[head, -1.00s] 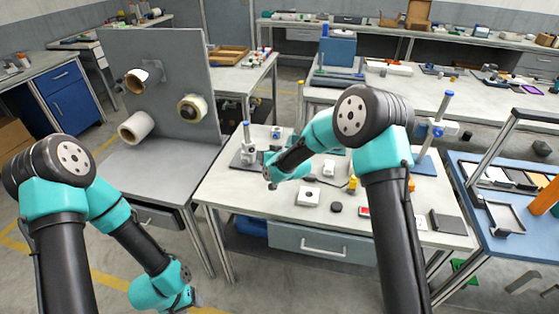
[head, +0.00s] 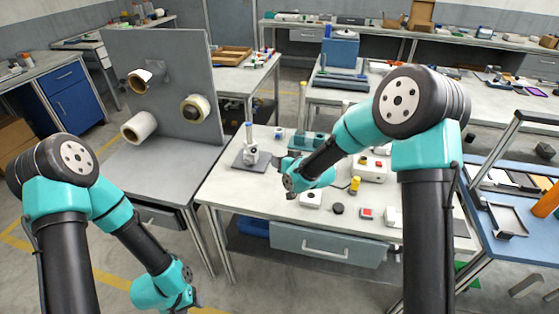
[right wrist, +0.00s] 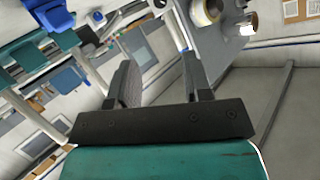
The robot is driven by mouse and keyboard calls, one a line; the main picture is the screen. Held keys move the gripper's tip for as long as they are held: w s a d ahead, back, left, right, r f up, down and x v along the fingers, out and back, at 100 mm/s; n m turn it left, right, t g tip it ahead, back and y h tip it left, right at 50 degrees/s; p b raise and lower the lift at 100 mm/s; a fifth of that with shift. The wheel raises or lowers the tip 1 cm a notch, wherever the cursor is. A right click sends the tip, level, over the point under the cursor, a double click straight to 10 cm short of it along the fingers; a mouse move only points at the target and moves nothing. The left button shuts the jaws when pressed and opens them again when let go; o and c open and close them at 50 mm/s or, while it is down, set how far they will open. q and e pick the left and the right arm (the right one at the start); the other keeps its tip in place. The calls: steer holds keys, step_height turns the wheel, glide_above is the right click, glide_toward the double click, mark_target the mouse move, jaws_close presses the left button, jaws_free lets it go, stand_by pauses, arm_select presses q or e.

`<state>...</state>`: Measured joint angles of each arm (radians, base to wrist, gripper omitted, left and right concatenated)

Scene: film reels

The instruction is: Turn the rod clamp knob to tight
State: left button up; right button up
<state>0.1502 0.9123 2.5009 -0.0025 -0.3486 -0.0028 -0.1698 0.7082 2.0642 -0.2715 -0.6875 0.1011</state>
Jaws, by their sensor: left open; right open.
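My left gripper (head: 194,300) hangs low at the bottom left, open and away from the table.
A grey panel (head: 178,75) with film reels (head: 138,127) stands left of the white table.

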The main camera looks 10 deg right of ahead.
mark_target(255, 151)
steer(key=shift+o, duration=0.6)
steer(key=shift+a, duration=0.1)
steer(key=shift+s+a+r+n+t+h, duration=0.1)
steer(key=shift+s+a+n+t+h, duration=0.15)
steer(key=shift+a+n+h, duration=0.45)
steer(key=shift+s+a+r+n+t+h, duration=0.2)
steer(key=shift+a+n+h, duration=0.3)
steer(key=shift+n, duration=0.4)
steer(key=shift+a+f, duration=0.1)
steer(key=shift+f, duration=0.05)
steer(key=x, duration=1.7)
steer(key=shift+a+f, duration=0.15)
steer(key=shift+a, duration=0.1)
steer(key=c, duration=0.9)
steer(key=shift+c, duration=0.2)
